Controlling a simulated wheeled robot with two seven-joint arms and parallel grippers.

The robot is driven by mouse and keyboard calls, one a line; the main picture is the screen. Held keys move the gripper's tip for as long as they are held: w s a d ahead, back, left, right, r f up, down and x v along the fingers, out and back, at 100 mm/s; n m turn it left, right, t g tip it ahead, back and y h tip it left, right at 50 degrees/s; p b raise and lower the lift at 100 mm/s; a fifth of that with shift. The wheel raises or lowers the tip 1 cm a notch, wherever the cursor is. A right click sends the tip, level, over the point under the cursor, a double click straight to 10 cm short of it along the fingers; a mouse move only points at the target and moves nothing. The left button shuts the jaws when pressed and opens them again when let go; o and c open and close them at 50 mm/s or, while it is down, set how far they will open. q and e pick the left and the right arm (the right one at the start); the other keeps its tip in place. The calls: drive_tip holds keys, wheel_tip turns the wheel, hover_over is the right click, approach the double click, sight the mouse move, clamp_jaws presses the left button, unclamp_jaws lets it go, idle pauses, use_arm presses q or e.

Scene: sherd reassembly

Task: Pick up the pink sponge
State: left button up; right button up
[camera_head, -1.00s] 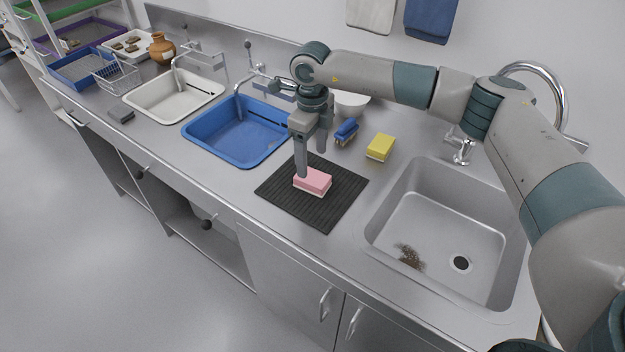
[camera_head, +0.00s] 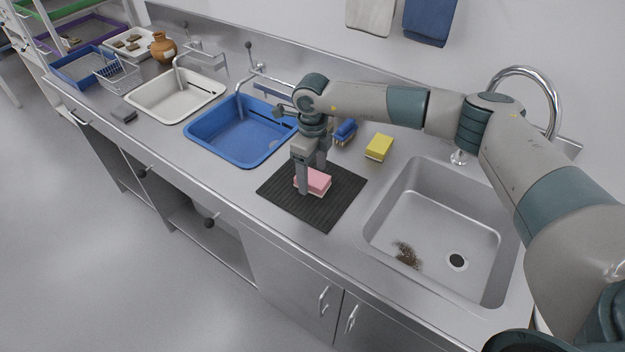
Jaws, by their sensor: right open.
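The pink sponge (camera_head: 316,181), with a pale underside, lies on a dark ribbed mat (camera_head: 325,211) on the steel counter. My right gripper (camera_head: 313,180) points down at the sponge and is open. One finger stands in front of the sponge's left part and hides some of it. The other finger is behind the sponge, near its far edge. I cannot tell whether either finger touches the sponge. My left gripper is not in view.
A yellow sponge (camera_head: 379,147) and a blue brush (camera_head: 345,131) lie behind the mat. A steel sink (camera_head: 425,222) with brown debris is at right, a blue basin (camera_head: 240,150) at left. The counter's front strip is clear.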

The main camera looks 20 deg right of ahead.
sight(320, 180)
drive_tip(key=c, duration=1.1)
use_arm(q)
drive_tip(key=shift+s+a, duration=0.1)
use_arm(e)
drive_tip(key=shift+c, duration=0.2)
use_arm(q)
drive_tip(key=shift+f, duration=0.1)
use_arm(e)
drive_tip(key=shift+r, duration=0.15)
